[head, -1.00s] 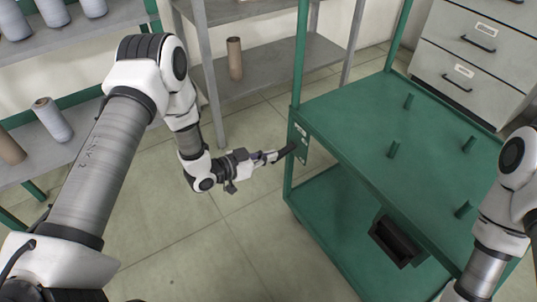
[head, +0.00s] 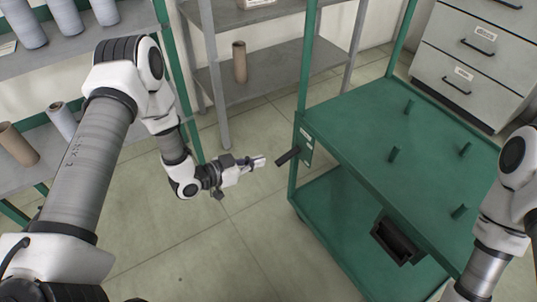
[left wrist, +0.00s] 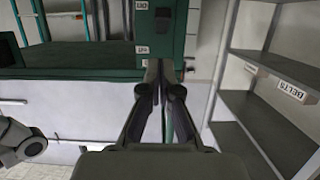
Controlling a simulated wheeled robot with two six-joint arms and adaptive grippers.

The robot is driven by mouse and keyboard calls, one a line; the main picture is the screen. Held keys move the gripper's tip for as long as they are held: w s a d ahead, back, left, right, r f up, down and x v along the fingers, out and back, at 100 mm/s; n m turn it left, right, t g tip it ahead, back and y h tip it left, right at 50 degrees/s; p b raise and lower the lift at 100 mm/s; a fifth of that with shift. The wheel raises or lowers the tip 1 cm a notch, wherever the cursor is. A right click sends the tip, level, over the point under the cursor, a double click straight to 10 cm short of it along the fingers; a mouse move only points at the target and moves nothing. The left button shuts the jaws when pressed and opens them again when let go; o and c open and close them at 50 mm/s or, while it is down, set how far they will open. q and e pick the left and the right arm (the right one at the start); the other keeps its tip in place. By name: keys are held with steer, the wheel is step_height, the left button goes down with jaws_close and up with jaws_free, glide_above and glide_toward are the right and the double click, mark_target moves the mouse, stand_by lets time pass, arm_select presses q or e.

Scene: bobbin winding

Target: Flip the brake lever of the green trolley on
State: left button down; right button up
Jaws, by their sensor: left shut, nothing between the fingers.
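The green trolley (head: 345,115) stands right of centre in the head view. In the left wrist view the plate (left wrist: 180,45) is ahead, with small labels and the dark lever (left wrist: 162,22). My right gripper is out of view.
A grey shelf (head: 280,72) with a brown cone stands behind. A rack with spools (head: 60,122) is on the left, and a drawer cabinet (head: 470,60) at the back right. Short green pegs (head: 394,154) rise from the trolley top. Floor between is clear.

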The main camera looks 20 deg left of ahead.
arm_select(q)
steer(key=s+a, duration=0.3)
steer(key=shift+s+f+p, duration=0.1)
steer(key=shift+s+p, duration=0.2)
steer(key=shift+p, duration=0.05)
steer(key=s+d+f+n+g+y, duration=0.1)
steer(key=s+d+f+g+y, duration=0.25)
steer(key=s+d+f, duration=0.45)
steer(key=s+a+f+n+g+y, duration=0.1)
steer(key=s+a+n+g+y, duration=0.25)
steer(key=s, duration=0.55)
steer(key=s+a+f+n+g+y, duration=0.2)
steer(key=s+a+n+g, duration=0.15)
steer(key=s, duration=0.45)
step_height(320, 180, up, 23)
steer(key=s+g+p, duration=0.1)
steer(key=p, duration=2.1)
steer(key=shift+s+a+f+p, duration=0.15)
steer(key=shift+s+a+p, duration=0.05)
steer(key=shift+a+p, duration=0.2)
